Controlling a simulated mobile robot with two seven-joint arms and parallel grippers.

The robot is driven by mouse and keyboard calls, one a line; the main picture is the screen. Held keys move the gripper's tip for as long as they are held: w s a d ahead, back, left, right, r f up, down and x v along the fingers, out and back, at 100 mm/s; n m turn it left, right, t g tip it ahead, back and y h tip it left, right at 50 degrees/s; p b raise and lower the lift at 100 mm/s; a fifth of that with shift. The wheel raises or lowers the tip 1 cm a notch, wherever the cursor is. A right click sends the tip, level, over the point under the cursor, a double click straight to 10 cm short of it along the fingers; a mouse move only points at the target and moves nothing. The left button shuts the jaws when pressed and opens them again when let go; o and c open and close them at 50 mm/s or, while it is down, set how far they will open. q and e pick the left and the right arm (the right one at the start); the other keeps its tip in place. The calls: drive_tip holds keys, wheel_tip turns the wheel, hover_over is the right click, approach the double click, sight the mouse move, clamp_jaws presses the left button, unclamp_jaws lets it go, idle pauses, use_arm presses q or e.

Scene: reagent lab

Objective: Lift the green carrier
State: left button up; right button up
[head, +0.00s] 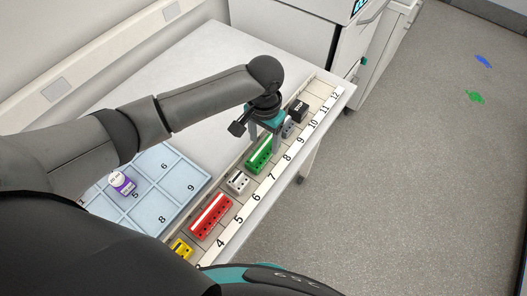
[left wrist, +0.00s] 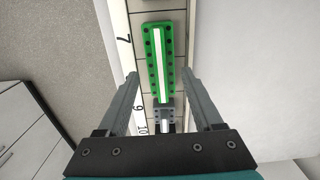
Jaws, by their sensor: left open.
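The green carrier (head: 260,155) lies in the numbered strip near marks 7 and 8 in the head view. It is a long block with a white stripe and rows of dark holes. In the left wrist view the green carrier (left wrist: 159,62) lies ahead of the fingers, its near end reaching between the fingertips in the picture. My left gripper (head: 263,137) is above the strip at the carrier's far end. In the left wrist view my left gripper (left wrist: 160,78) is open, one finger on each side, with nothing held. My right gripper is not in view.
A grey block (head: 288,127) and a black block (head: 298,110) sit beyond the green carrier. A white block (head: 238,181), a red carrier (head: 211,216) and a yellow block (head: 181,250) sit nearer. A blue tray (head: 190,178) with a purple-labelled vial (head: 122,183) lies left.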

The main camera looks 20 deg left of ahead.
sight(263, 146)
use_arm(q)
wheel_tip(263, 146, down, 5)
drive_tip(key=shift+s+a+f, duration=0.1)
drive_tip(key=shift+f, duration=0.05)
clamp_jaws()
idle(0.6)
